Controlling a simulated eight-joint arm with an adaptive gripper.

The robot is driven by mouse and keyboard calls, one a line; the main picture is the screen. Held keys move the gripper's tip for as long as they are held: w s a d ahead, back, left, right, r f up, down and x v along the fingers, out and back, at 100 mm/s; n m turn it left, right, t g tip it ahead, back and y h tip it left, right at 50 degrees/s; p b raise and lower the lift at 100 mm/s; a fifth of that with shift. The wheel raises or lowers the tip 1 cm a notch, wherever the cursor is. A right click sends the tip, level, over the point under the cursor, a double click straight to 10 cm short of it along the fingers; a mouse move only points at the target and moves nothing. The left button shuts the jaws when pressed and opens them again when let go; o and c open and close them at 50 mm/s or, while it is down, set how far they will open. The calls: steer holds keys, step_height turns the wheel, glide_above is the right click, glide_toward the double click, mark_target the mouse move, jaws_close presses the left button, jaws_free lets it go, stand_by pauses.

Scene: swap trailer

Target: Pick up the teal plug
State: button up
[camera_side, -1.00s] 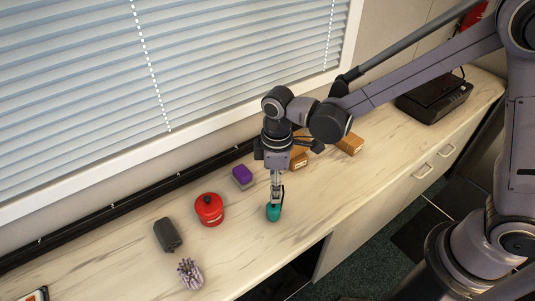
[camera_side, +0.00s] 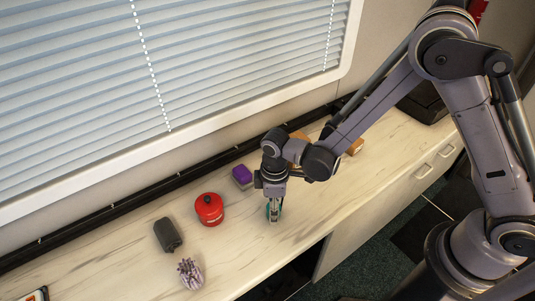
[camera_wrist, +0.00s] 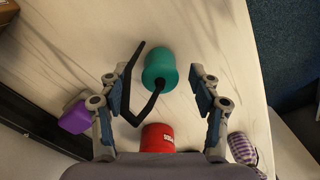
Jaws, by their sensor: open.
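The teal plug (camera_wrist: 160,66) stands on the pale counter between the two fingers of my gripper (camera_wrist: 165,92) in the wrist view. A bent black cord or prong runs from it toward the left finger. The fingers are apart, with a gap on both sides of the teal body. In the side view my gripper (camera_side: 273,211) points down over the teal plug (camera_side: 275,218), which is mostly hidden behind the fingers.
A red canister (camera_side: 209,209), a purple block (camera_side: 242,176), a dark grey object (camera_side: 167,235) and a striped bundle (camera_side: 190,273) lie to the left on the counter (camera_side: 240,250). Orange-brown boxes (camera_side: 355,147) and a black device (camera_side: 424,103) stand behind. The counter's front edge is close.

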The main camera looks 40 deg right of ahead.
steer(key=shift+f, duration=0.5)
steer(key=c, duration=1.2)
steer(key=shift+c, duration=0.2)
steer(key=shift+r, duration=0.15)
